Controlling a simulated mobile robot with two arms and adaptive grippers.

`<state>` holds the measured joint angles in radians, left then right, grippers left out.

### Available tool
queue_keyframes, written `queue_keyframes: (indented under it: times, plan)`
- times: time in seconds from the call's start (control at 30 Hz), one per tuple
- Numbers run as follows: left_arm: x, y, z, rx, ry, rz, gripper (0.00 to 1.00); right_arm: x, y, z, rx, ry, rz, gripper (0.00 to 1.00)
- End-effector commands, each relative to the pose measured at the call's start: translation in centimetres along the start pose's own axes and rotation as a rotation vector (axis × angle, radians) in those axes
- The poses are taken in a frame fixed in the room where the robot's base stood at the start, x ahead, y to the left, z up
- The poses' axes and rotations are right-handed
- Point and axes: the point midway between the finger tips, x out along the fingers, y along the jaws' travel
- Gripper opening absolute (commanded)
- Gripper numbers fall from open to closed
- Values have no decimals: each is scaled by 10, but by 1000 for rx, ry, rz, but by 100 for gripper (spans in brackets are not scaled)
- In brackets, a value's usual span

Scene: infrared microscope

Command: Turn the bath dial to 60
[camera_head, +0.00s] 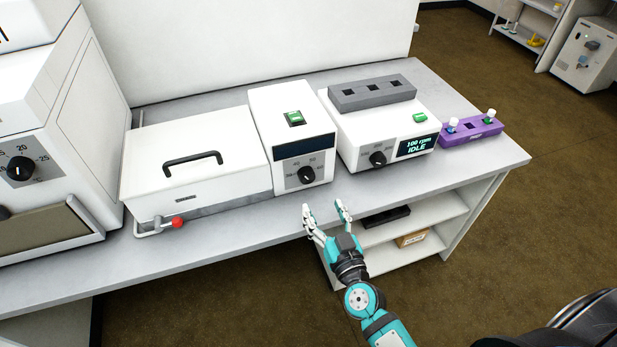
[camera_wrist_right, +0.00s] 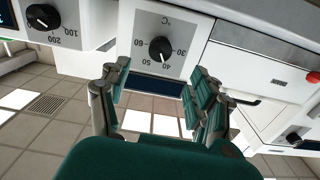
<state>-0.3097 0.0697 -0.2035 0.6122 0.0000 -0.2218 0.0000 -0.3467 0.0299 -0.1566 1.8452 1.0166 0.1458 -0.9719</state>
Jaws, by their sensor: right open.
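The bath dial (camera_head: 306,174) is a black knob on a grey scale plate, on the front of the tall white control unit beside the lidded bath (camera_head: 195,150). In the right wrist view the bath dial (camera_wrist_right: 161,48) appears inverted, with 30, 40 and 50 readable. Its pale pointer mark seems to face near 40, though it is small. My right gripper (camera_head: 324,208) is open and empty, in front of and below the dial at the table edge. In the wrist view its fingers (camera_wrist_right: 160,95) are spread apart, not touching the dial. My left gripper is not in view.
A shaker (camera_head: 377,159) with its own black knob and an IDLE display stands right of the bath unit. A purple rack (camera_head: 472,132) is farther right. A red-tipped drain lever (camera_head: 177,222) sticks out at the bath's front left. The table (camera_head: 240,235) front strip is clear.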

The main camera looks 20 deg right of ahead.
Motion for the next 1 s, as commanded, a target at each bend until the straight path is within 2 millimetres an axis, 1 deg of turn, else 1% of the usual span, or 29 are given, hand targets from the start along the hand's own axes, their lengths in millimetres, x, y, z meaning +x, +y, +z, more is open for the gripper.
queue_keyframes:
  times: [0.03,0.1,0.3,0.4,0.5,0.7,0.93,1.0]
  plan:
    - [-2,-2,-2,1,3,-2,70,13,0,-2,1,2,1,63]
    - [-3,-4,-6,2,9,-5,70,29,0,-2,2,3,0,63]
    - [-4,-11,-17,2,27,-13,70,70,0,-1,1,2,0,63]
    - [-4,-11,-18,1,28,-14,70,85,0,0,0,0,0,63]
    - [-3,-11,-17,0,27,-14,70,97,0,1,0,0,0,63]
    - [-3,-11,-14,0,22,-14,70,106,0,1,0,-1,0,63]
    - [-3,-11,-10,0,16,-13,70,106,0,1,0,-1,0,63]
    - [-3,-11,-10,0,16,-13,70,106,0,1,0,-1,0,54]
